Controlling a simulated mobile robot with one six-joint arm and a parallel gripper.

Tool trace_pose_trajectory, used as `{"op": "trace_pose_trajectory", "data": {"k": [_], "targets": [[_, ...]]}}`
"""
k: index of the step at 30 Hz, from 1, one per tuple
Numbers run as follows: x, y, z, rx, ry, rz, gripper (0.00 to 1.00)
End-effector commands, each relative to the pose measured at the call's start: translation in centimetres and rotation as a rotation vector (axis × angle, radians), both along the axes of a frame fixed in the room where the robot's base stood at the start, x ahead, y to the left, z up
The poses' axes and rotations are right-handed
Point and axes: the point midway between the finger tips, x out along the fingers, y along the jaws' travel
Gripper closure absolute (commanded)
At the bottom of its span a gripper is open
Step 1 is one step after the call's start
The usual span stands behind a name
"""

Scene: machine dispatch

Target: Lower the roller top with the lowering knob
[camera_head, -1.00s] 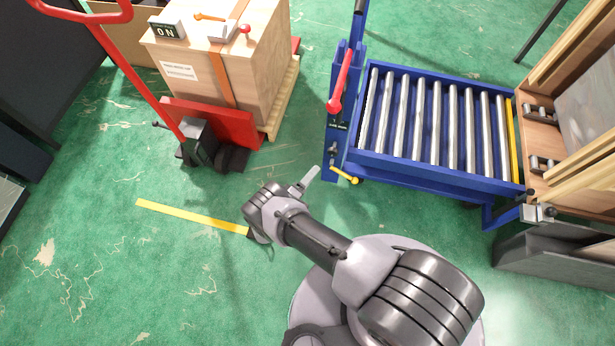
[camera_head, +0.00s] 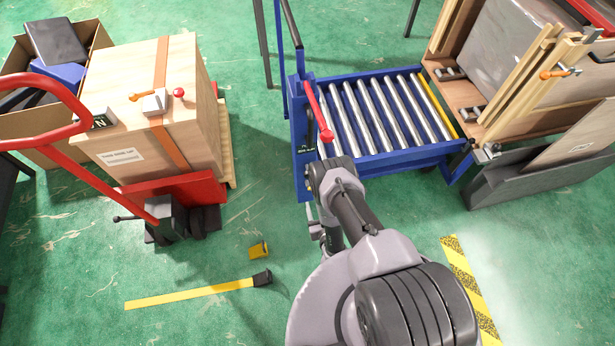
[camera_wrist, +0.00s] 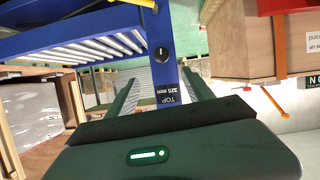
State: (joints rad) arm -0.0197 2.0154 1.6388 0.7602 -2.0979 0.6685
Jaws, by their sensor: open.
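The roller top (camera_head: 385,112), a blue frame with several steel rollers, stands at the upper middle of the head view. It also shows at the upper left of the wrist view (camera_wrist: 85,48). A round black knob with a white mark (camera_wrist: 162,54), which looks like the lowering knob, sits on the blue post above a label reading TOP 325 mm in the wrist picture. My gripper (camera_wrist: 163,88) is open and empty, its fingers on either side of the post in the picture; contact cannot be told. In the head view my arm hides the knob, and the gripper (camera_head: 316,230) is partly hidden.
A red-ended lever (camera_head: 320,115) rises at the post. A yellow lever (camera_wrist: 145,3) shows by the post. A wooden crate (camera_head: 150,100) on a red pallet truck (camera_head: 180,190) stands left. A loaded wooden pallet (camera_head: 460,90) is right.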

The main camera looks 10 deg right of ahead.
Motion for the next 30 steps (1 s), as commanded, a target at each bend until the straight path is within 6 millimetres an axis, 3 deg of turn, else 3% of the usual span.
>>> {"op": "trace_pose_trajectory", "data": {"k": [2, 5, 15, 19, 24, 30], "targets": [[-0.2, 0.2, -0.1, 0.062, 0.007, 0.000, 0.40], [1.3, 0.3, -1.1, 0.073, 0.004, 0.001, 0.40], [10.7, 0.3, -5.2, 0.067, 0.003, 0.002, 0.40], [13.4, 0.2, -6.2, 0.066, 0.004, 0.001, 0.40], [15.2, 0.3, -6.7, 0.066, 0.006, 0.001, 0.40], [15.6, 0.3, -6.6, 0.066, 0.007, 0.002, 0.40]]}}
